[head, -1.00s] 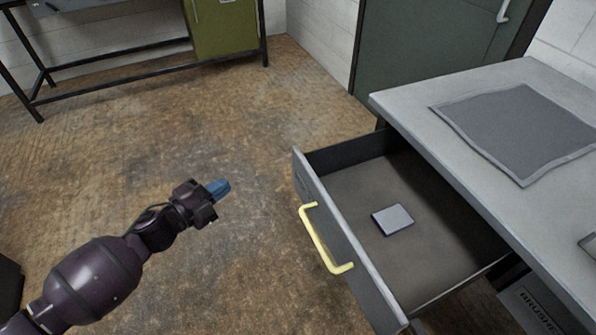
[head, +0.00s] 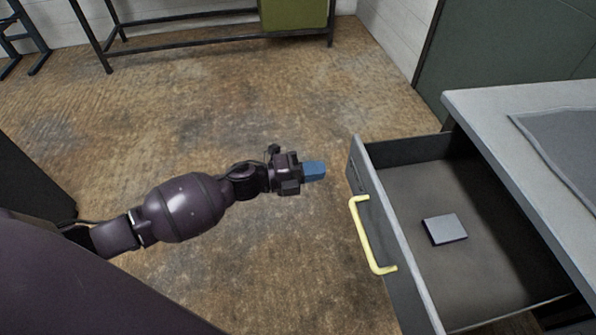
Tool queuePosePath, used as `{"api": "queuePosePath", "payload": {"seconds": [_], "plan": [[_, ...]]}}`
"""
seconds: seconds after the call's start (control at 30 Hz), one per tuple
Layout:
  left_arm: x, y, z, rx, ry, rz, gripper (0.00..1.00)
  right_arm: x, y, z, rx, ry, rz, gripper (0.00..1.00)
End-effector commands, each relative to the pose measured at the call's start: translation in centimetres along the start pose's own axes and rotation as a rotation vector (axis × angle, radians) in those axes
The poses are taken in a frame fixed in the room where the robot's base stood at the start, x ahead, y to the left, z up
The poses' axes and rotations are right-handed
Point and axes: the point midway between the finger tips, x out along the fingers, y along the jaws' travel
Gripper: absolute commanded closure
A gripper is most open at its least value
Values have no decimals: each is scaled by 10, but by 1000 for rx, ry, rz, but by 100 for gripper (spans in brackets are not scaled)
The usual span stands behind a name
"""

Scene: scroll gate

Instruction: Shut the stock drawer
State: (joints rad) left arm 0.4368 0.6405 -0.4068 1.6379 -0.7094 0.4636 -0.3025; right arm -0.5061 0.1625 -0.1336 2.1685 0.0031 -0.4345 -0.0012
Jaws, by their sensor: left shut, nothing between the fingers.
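The stock drawer (head: 408,258) is pulled far out from under the grey worktop at the right. Its front carries a yellow bar handle (head: 366,236) that faces left, toward my arm. A small grey box (head: 444,229) lies flat on the drawer floor. My left gripper (head: 315,171) has blue fingertips, is shut and empty, and points right at the drawer front. It is left of the front's far end, with a gap between them in the picture. My right gripper is not in view.
The grey worktop (head: 484,117) overhangs the drawer, with a dark grey mat (head: 565,140) on it. A black-framed bench with a green cabinet (head: 294,14) stands at the back. The brown floor (head: 250,100) between is clear.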

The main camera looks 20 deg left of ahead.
Motion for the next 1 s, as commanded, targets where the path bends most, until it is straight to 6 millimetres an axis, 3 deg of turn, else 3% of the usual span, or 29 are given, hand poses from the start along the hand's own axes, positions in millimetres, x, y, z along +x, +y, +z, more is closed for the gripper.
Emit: {"api": "queuePosePath", "payload": {"seconds": [0.2,0.4,1.0], "plan": [[36,1,0,-1,1,-1,100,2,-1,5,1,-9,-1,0],[55,1,0,0,1,1,100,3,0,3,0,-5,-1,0],[64,0,0,0,0,0,100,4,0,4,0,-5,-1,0]]}}
